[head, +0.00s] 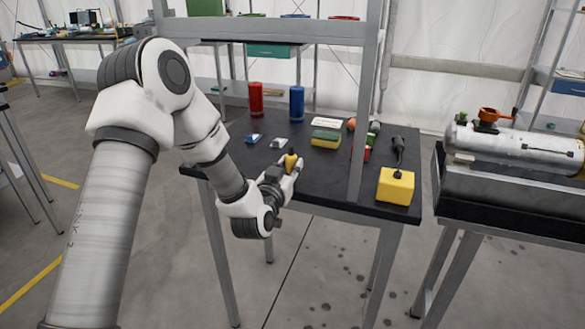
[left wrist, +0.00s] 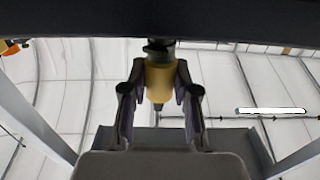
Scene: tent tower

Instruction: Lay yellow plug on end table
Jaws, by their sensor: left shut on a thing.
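My left gripper (head: 287,172) is shut on the yellow plug (head: 291,160) at the front edge of a black-topped table (head: 320,188). In the left wrist view the plug (left wrist: 160,80) is a yellow cylinder with dark ends, upright between the two fingers of the left gripper (left wrist: 160,95). Whether the plug touches the tabletop cannot be told. My right gripper is not in view. Which table is the end table is not clear; another dark-topped table (head: 497,217) stands at the right.
On the black table are a red cylinder (head: 256,98), a blue cylinder (head: 296,103), a green-topped yellow block (head: 325,139), a yellow box (head: 395,186) and small items. A metal tank (head: 515,148) lies on the right table.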

